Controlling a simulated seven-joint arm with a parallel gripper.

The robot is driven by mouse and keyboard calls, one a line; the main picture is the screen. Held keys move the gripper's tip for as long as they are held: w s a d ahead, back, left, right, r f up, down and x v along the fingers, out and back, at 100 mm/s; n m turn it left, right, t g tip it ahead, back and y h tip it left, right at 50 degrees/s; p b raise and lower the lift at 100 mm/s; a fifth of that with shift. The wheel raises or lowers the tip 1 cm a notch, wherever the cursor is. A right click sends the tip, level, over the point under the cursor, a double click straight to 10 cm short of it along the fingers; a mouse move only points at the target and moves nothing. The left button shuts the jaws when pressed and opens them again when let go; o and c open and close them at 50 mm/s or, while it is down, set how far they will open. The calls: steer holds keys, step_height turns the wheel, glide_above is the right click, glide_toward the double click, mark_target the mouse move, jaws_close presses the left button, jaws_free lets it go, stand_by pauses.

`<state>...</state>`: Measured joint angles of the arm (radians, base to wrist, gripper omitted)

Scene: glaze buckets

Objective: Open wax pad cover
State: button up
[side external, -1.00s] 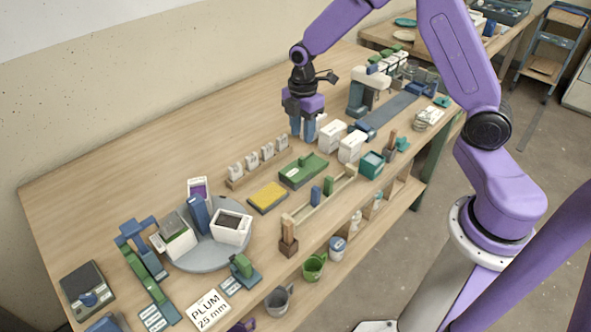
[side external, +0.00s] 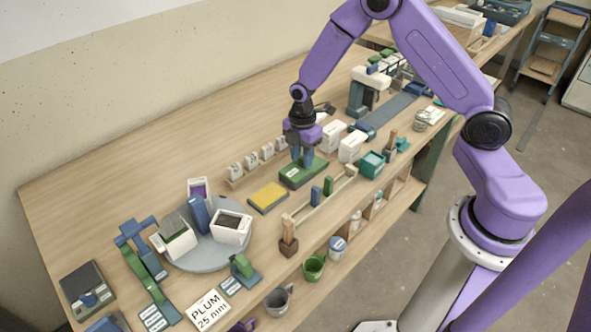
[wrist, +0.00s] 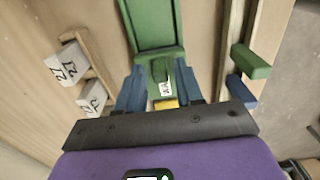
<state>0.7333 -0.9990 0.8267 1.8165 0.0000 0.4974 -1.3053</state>
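The wax pad cover is a green slab (side external: 318,170) with a raised green handle block and a small white label, lying flat on the table in the side view. It also fills the upper middle of the wrist view (wrist: 150,25). My gripper (side external: 303,160) is down at the cover, pointing downward. In the wrist view its two blue fingers (wrist: 161,84) are apart, one on each side of the handle block (wrist: 160,62). I cannot tell whether they touch it. A yellow pad (side external: 268,197) lies beside the green slab, and a bit of yellow shows below the label in the wrist view.
A row of white numbered tags (side external: 252,160) stands behind the cover. A wooden rack (side external: 320,205) with blue and green blocks runs in front. White boxes (side external: 351,147) stand to the right, and a round turntable (side external: 205,258) with containers is at left. The back of the table is clear.

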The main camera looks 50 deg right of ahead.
jaws_close()
steer(key=shift+d, duration=3.4)
steer(key=shift+o, duration=0.2)
jaws_free()
steer(key=shift+r, duration=0.1)
